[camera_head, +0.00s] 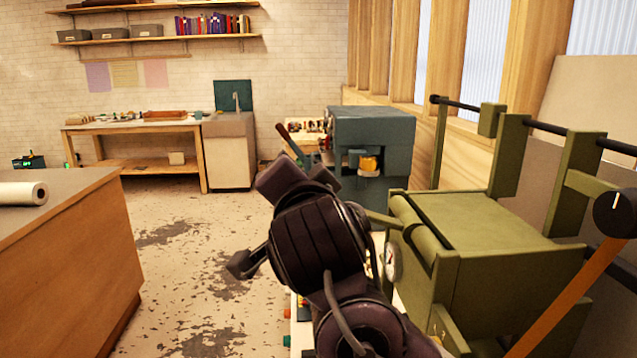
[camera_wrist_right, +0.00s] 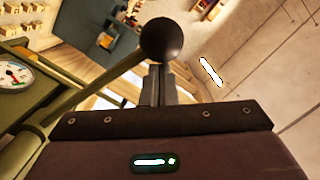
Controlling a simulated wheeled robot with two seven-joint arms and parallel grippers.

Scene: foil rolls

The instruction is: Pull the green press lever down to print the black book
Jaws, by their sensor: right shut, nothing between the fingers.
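The green press (camera_head: 490,225) stands at the right of the head view. Its olive lever (camera_wrist_right: 97,90) runs up to a black ball knob (camera_wrist_right: 162,40) in the right wrist view. A short piece of an olive bar, which looks like this lever, shows beside my wrist in the head view. My right gripper (camera_wrist_right: 157,84) is shut and empty, with its fingertips close to the knob. I cannot tell whether they touch it. My right arm hides the knob in the head view. I cannot pick out the black book. My left gripper is out of view.
A teal machine (camera_head: 372,130) stands behind the press. An orange bar with a black round end (camera_head: 615,212) crosses the right edge. A brown counter (camera_head: 70,260) with a white roll (camera_head: 22,193) is at left. The floor between is free.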

